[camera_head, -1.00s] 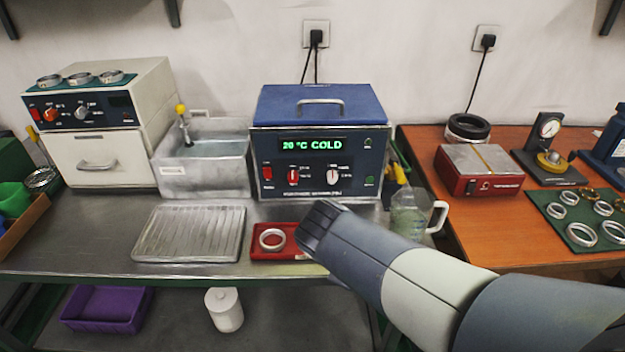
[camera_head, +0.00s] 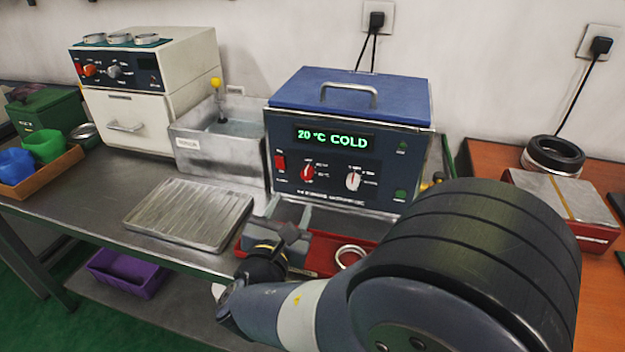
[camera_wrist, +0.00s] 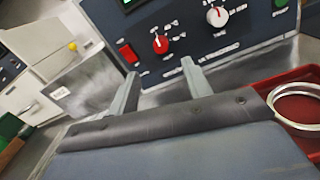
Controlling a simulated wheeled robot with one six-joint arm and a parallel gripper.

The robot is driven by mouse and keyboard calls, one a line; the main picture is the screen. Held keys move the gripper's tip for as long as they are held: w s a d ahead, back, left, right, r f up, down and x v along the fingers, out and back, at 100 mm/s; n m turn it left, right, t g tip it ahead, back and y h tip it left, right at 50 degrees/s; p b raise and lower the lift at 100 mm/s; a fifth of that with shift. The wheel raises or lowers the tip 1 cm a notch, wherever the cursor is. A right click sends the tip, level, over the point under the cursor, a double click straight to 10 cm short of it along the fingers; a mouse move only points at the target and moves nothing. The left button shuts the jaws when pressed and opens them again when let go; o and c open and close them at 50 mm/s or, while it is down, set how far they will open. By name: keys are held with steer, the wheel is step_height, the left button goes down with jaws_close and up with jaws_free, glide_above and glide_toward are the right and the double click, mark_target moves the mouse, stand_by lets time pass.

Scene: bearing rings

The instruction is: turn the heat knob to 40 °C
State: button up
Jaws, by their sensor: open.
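The blue-lidded bath unit (camera_head: 340,145) shows "20 °C COLD" in green on its display (camera_head: 333,137). On its dark front panel are a red knob (camera_head: 307,173) at the left and a white knob (camera_head: 352,181) at the right; their small labels are too blurred to read surely. In the wrist view, the red knob (camera_wrist: 160,44) and white knob (camera_wrist: 216,16) lie beyond the fingertips. My gripper (camera_wrist: 158,78) is open and empty, pointing at the panel with the red knob roughly between its fingers. In the head view, my gripper (camera_head: 288,208) is low in front of the panel, apart from the knobs.
A red switch (camera_head: 280,162) sits left of the red knob. A red tray (camera_head: 322,250) with a metal ring (camera_head: 350,256) lies close below my gripper. A ribbed metal tray (camera_head: 190,214) and a water basin (camera_head: 220,143) stand at the left. The white oven (camera_head: 148,85) is farther left.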

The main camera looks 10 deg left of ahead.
mark_target(306, 176)
steer(key=w, duration=0.6)
steer(key=w+d, duration=0.1)
steer(key=w, duration=0.2)
steer(key=shift+w+d+b, duration=0.1)
steer(key=shift+w+b, duration=0.2)
steer(key=shift+w, duration=0.1)
steer(key=shift+c, duration=0.6)
steer(key=c, duration=0.9)
